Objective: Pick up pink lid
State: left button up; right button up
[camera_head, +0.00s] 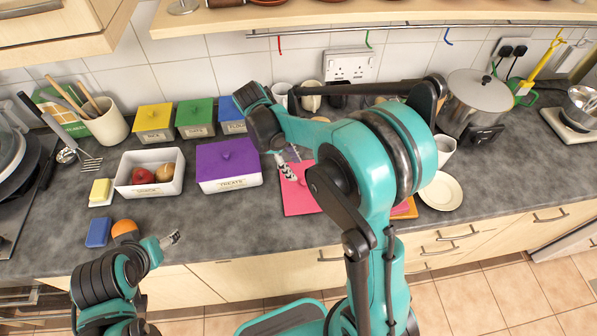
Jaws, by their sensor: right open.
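No clear pink lid shows. A flat pink piece (297,199) lies on the counter, partly covered by my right arm; I cannot tell whether it is a lid or a board. My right gripper (287,168) is open over its upper left part; whether it touches is unclear. Nothing shows between its fingers. My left gripper (170,240) is low at the counter's front edge, right of an orange ball (124,229). Its fingers are too small to read. Lidded boxes in purple (228,163), yellow (153,121), green (195,117) and blue (232,116) stand to the left.
A white tray (148,190) holds fruit at the left. A yellow sponge (100,191) and a blue sponge (98,232) lie nearby. A steel pot (474,103) and a white plate (441,192) are at the right. A wooden shelf (380,13) hangs above. The counter's front left-middle is clear.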

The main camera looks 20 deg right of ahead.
aim_at(304, 181)
jog(key=b+x, duration=0.2)
jog(key=x, duration=0.6)
jog(key=shift+w+d, duration=0.15)
jog(key=shift+d, duration=0.05)
grip_shut()
